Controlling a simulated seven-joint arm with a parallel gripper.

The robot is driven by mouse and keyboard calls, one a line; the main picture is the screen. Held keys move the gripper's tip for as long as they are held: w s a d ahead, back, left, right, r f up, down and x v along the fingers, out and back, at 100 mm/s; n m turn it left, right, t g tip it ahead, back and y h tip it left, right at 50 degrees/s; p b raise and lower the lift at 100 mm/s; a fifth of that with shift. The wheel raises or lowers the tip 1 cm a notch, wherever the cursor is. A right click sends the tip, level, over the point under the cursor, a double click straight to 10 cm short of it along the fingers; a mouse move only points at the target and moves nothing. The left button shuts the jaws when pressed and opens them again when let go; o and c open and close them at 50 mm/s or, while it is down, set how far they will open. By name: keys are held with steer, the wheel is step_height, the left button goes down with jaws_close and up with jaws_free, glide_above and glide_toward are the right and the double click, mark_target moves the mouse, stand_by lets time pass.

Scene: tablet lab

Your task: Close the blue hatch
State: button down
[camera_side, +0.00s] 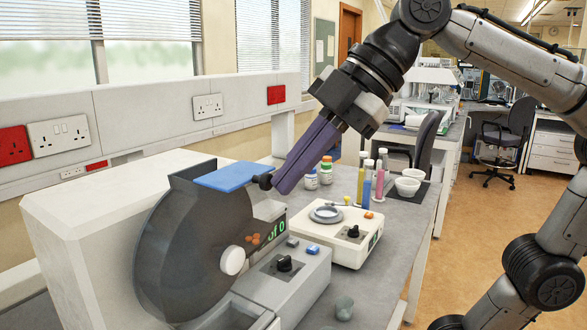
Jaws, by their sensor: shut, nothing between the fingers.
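The blue hatch (228,176) is a flat panel at the top of the dark round drum (185,245) of the tablet machine. It lies close to level, with a dark upright edge (190,170) of the drum's opening showing behind its left end. A small dark knob (263,181) sits at the hatch's right end. My gripper (283,186) has purple fingers, shut and empty, pointing down and left. Its tips are at or just beside the knob; I cannot tell whether they touch. The inside of the opening is mostly hidden.
A white scale-like device (325,235) stands right of the machine. Bottles (326,170), coloured tubes (367,185) and white bowls (407,186) stand behind it. A small grey object (344,308) lies at the front of the grey bench (385,265).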

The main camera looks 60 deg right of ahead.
mark_target(243, 174)
steer(key=w, duration=0.6)
steer(key=shift+w, duration=0.1)
stand_by(0.3)
steer(key=s+d+r, duration=0.3)
steer(key=s+r, duration=0.4)
steer(key=s, duration=0.2)
steer(key=shift+s+d+r, duration=0.3)
steer(key=shift+d+r, duration=0.05)
steer(key=shift+d, duration=0.05)
steer(key=s+d+f+m+h, duration=0.1)
steer(key=d+f+m, duration=0.2)
steer(key=f, duration=0.7)
steer(key=s+d+f+m+h, duration=0.1)
steer(key=d+f+m+h, duration=0.1)
steer(key=f+m, duration=0.6)
steer(key=s+d+f+m+h, duration=0.1)
steer(key=d+f+m, duration=0.3)
steer(key=f, duration=0.9)
steer(key=shift+f+m+h, duration=0.15)
steer(key=shift+m+h, duration=0.15)
steer(key=shift+m, duration=0.4)
